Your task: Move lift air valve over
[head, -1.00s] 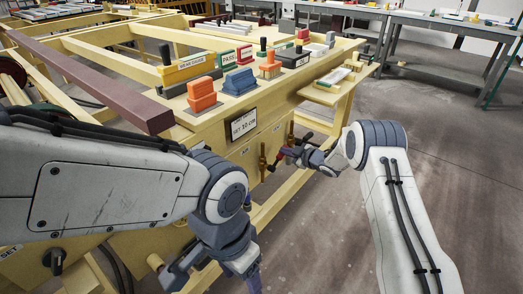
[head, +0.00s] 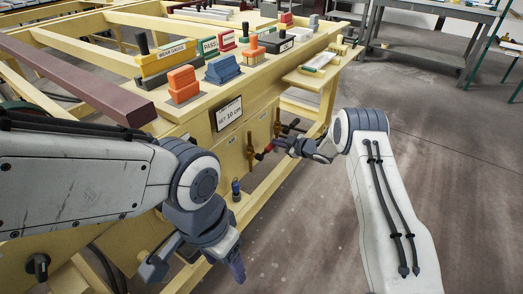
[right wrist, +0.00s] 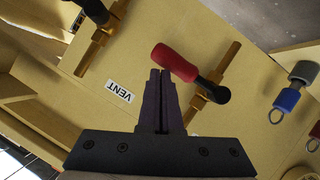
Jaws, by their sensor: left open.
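The red-handled lever valve, which I take for the lift air valve, is on the yellow panel; its red handle (right wrist: 174,62) and brass pipe (right wrist: 228,68) show in the right wrist view. The brass pipe also shows in the head view (head: 250,152). My right gripper (right wrist: 161,72) is shut, its fingertips close beside the red handle; whether they touch it is unclear. In the head view my right gripper (head: 277,148) is small at the panel. My left gripper (head: 195,268) is open and empty, low in front of the bench.
A second brass valve with a black handle (right wrist: 92,10) is beside the VENT label (right wrist: 119,91). Coloured blocks and stamps, including a blue one (head: 222,69), stand on the bench top.

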